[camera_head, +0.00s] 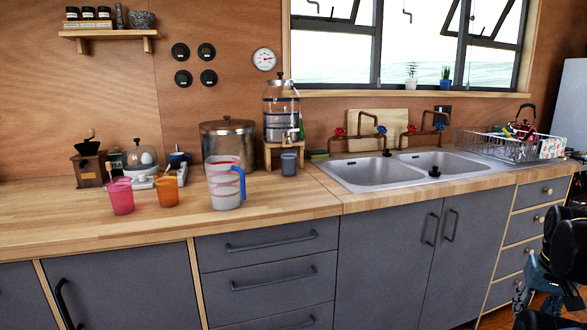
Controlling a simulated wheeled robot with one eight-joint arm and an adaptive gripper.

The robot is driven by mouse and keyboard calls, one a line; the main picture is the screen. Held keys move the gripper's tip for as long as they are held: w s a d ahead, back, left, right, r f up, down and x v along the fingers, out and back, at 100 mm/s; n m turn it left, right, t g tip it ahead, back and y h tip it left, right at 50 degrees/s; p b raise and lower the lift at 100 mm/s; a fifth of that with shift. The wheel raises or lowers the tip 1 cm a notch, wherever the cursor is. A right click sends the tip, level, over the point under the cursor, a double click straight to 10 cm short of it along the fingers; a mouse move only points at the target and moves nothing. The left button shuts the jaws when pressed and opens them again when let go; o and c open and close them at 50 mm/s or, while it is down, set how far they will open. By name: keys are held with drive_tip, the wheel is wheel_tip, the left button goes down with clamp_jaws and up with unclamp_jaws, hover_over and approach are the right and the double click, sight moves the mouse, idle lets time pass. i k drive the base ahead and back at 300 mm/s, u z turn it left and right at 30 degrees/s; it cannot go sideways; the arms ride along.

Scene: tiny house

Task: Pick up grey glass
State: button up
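The grey glass (289,163) is a small dark grey tumbler standing upright on the wooden counter (270,198). It is just in front of the wooden stand of the glass dispenser (281,110) and left of the sink. Part of my arm, black with yellow and blue-grey pieces, shows at the lower right edge. My gripper (535,297) seems to be at its lower end, in front of the right-hand drawers and far from the glass. Its fingers cannot be made out clearly. Nothing is seen touching the glass.
Left of the glass stand a measuring jug (226,184), an orange cup (166,191), a pink cup (121,196) and a large metal pot (227,142). A sponge (319,155) and the double sink (376,173) are to its right. The counter in front of the glass is clear.

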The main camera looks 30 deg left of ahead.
sight(289, 157)
drive_tip(key=u, duration=0.05)
drive_tip(key=k, duration=1.25)
drive_tip(key=u, duration=0.6)
drive_tip(key=i, duration=0.9)
drive_tip(key=z, duration=0.05)
